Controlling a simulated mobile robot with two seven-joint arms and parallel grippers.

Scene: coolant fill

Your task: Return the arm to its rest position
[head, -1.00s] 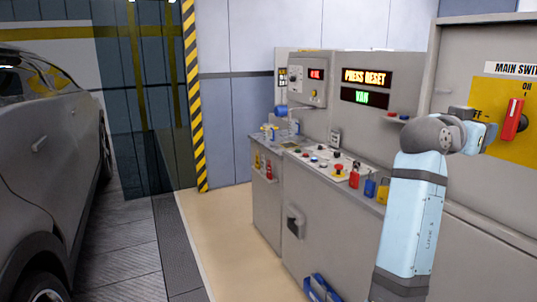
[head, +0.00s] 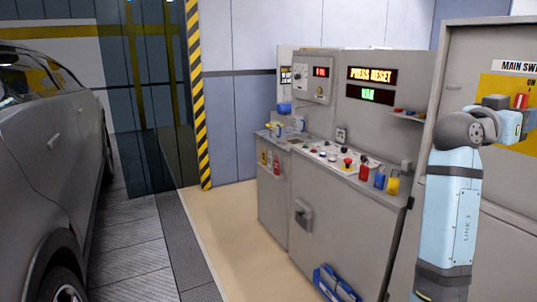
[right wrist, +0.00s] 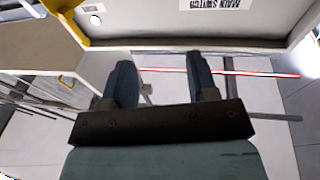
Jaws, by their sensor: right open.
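My right arm (head: 455,200) rises at the right of the head view, light blue with a grey joint. Its wrist is bent to the right, in front of the main switch cabinet (head: 460,60). In the right wrist view my right gripper (right wrist: 162,82) shows two dark fingers spread apart with nothing between them. The red main switch handle (head: 521,101) shows behind the wrist on a yellow plate (head: 493,84), partly hidden. The fingertips are not clear in the head view. My left gripper is not in view.
A grey car (head: 50,170) stands at the far left. The beige floor (head: 235,230) between them is clear.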

